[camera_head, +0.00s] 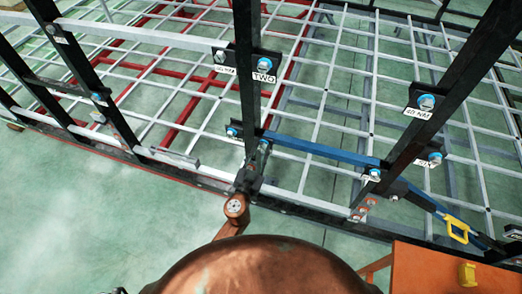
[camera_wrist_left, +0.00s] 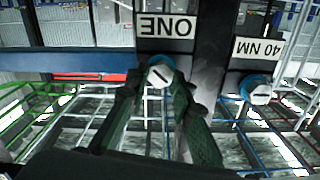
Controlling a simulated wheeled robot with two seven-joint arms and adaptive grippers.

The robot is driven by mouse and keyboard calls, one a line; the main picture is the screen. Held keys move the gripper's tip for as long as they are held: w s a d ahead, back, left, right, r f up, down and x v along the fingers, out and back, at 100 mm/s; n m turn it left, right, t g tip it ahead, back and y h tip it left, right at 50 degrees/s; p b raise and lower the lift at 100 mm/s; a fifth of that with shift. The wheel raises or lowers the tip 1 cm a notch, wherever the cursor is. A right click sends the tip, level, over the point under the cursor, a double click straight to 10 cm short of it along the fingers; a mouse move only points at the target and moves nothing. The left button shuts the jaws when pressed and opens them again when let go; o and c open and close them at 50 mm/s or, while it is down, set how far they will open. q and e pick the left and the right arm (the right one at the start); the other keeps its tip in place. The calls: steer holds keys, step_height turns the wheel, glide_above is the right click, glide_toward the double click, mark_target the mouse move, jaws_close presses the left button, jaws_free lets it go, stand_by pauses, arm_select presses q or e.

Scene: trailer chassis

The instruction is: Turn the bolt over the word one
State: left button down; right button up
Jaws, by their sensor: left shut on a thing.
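The bolt over the word ONE (camera_wrist_left: 160,71) shows in the left wrist view as a pale head with a dark slot and a blue ring. The upside-down ONE label (camera_wrist_left: 166,25) is beside it, on the dark post. My left gripper (camera_wrist_left: 160,88) has its two dark fingers closed on this bolt's head, one on each side. In the head view my left gripper (camera_head: 250,172) is at the foot of the middle black post (camera_head: 248,75), largely covering the bolt and its label. My right gripper is in neither view.
Next to it is a 40 NM bolt (camera_wrist_left: 256,89). Higher on the post is a bolt by the word TWO (camera_head: 265,65). A blue bar (camera_head: 320,149) runs right from the post. An orange table (camera_head: 440,272) with a yellow item stands at lower right. The floor at left is clear.

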arm_select(q)
steer(key=m, duration=0.4)
steer(key=shift+d+f+m+b, duration=0.1)
steer(key=shift+m+b, duration=0.25)
steer(key=shift+m, duration=0.05)
steer(key=m, duration=0.5)
steer(key=shift+f, duration=0.1)
steer(key=m, duration=0.6)
steer(key=shift+f, duration=0.15)
steer(key=m+p, duration=0.1)
steer(key=m, duration=0.3)
steer(key=shift+s+f, duration=0.1)
steer(key=m+p, duration=0.1)
steer(key=m, duration=0.4)
steer(key=shift+p, duration=0.3)
steer(key=m+p, duration=0.1)
steer(key=m, duration=0.3)
steer(key=shift+m+p, duration=0.3)
steer(key=shift+p, duration=0.1)
steer(key=m+p, duration=0.2)
steer(key=m, duration=0.3)
steer(key=shift+p, duration=0.35)
steer(key=shift+f+m+p, duration=0.1)
steer(key=shift+m+p, duration=1)
steer(key=shift+m, duration=1.3)
